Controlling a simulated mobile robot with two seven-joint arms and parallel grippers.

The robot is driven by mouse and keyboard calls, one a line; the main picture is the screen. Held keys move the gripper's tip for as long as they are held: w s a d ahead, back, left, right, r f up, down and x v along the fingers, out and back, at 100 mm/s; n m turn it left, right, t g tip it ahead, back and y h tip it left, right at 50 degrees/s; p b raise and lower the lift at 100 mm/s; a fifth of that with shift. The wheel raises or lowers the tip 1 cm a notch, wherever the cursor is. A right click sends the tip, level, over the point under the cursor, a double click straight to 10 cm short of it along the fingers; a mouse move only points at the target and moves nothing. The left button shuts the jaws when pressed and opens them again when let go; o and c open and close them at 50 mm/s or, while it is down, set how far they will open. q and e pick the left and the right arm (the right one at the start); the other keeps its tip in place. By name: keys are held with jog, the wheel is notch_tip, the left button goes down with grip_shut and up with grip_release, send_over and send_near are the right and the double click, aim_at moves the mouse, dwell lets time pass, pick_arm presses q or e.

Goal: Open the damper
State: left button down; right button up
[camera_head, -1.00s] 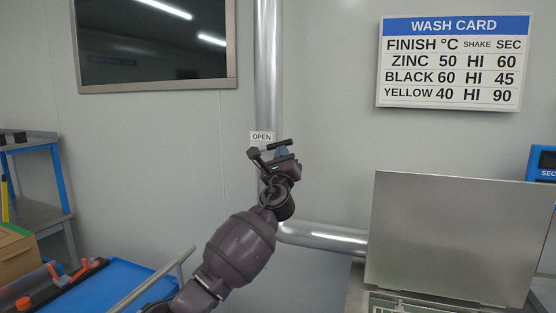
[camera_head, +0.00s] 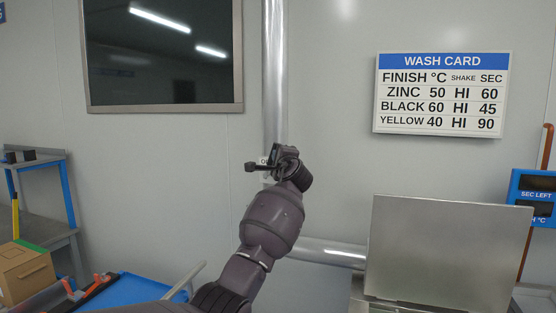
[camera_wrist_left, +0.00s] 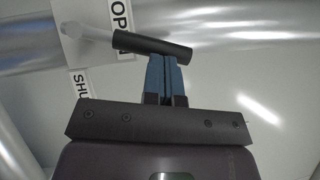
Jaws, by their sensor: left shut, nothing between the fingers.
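The damper lever has a black grip (camera_wrist_left: 152,44) on a pale grey rod (camera_wrist_left: 88,31); both show at the top of the left wrist view. The grip lies beside the OPEN label (camera_wrist_left: 122,18); the SHUT label (camera_wrist_left: 80,88) is lower. My left gripper (camera_wrist_left: 168,60) is shut and empty; its blue fingertips are at the underside of the grip, and I cannot tell whether they touch it. In the head view my left gripper (camera_head: 284,152) is in front of the vertical metal duct (camera_head: 274,80), hiding most of the OPEN label and the lever. My right gripper is not in view.
A horizontal pipe (camera_head: 325,251) runs right behind my arm to a grey metal panel (camera_head: 440,250). A blue tray (camera_head: 135,290), a cardboard box (camera_head: 25,272) and a shelf (camera_head: 45,225) are at left. A wash card (camera_head: 443,93) hangs at right.

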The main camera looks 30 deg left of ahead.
pick_arm(q)
jog(key=shift+s+a+r+n+g+p, duration=0.15)
jog(key=shift+a+r+n+g+p, duration=0.1)
jog(key=shift+a+r+n+p, duration=0.25)
jog(key=shift+s+a+r+n+g+p, duration=0.1)
jog(key=shift+a+r+n+g+p, duration=0.15)
jog(key=shift+a+p, duration=0.4)
pick_arm(e)
jog(key=shift+s+r, duration=0.25)
jog(key=shift+r, duration=0.35)
jog(key=shift+s+r, duration=0.2)
jog(key=shift+r, duration=0.4)
pick_arm(q)
jog(key=shift+f, duration=0.1)
pick_arm(e)
jog(key=shift+s+f, duration=0.1)
jog(key=shift+s, duration=0.15)
jog(key=shift+d, duration=0.1)
